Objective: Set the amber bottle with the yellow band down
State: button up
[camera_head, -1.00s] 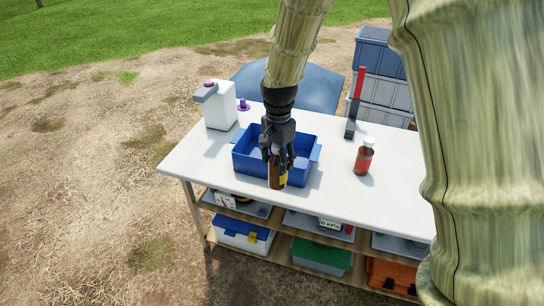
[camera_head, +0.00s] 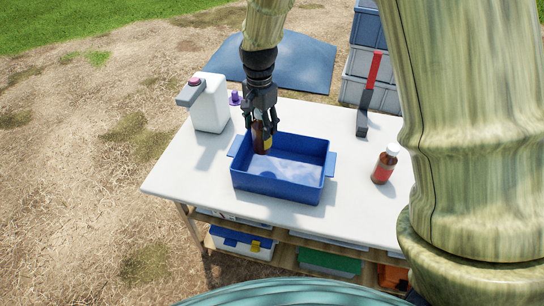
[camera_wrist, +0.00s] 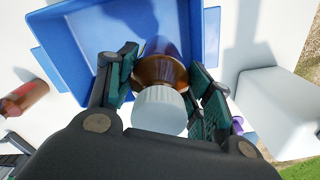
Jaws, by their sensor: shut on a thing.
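My gripper (camera_head: 261,117) is shut on the amber bottle (camera_head: 259,143) with the yellow band and holds it upright. The bottle is at the back left part of the blue tray (camera_head: 275,189), overlapping its back rim in the head view. I cannot tell whether its base touches anything. In the wrist view the bottle's white cap (camera_wrist: 160,110) and amber shoulder (camera_wrist: 161,72) sit between the fingers, with the tray (camera_wrist: 68,52) behind them. The tray's visible floor is otherwise empty.
A second amber bottle (camera_head: 384,165) with a red label and white cap stands right of the tray. A white jug (camera_head: 210,106) stands at left, with a small purple item (camera_head: 235,98) near it. A grey stand with a red upright (camera_head: 368,95) is at the back right. The white table (camera_head: 200,172) is clear in front.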

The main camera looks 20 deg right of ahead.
aim_at(262, 147)
notch_tip(262, 147, down, 5)
jog(key=shift+p, duration=0.35)
jog(key=shift+s+f, duration=0.15)
jog(key=shift+f, duration=0.4)
jog(key=shift+f+p, duration=0.35)
jog(key=shift+f, duration=1.25)
jog(key=shift+f, duration=0.1)
jog(key=o, duration=1.3)
jog(key=shift+c, duration=0.2)
notch_tip(262, 147, up, 12)
jog(key=shift+r+b, duration=0.15)
jog(key=shift+b, duration=0.85)
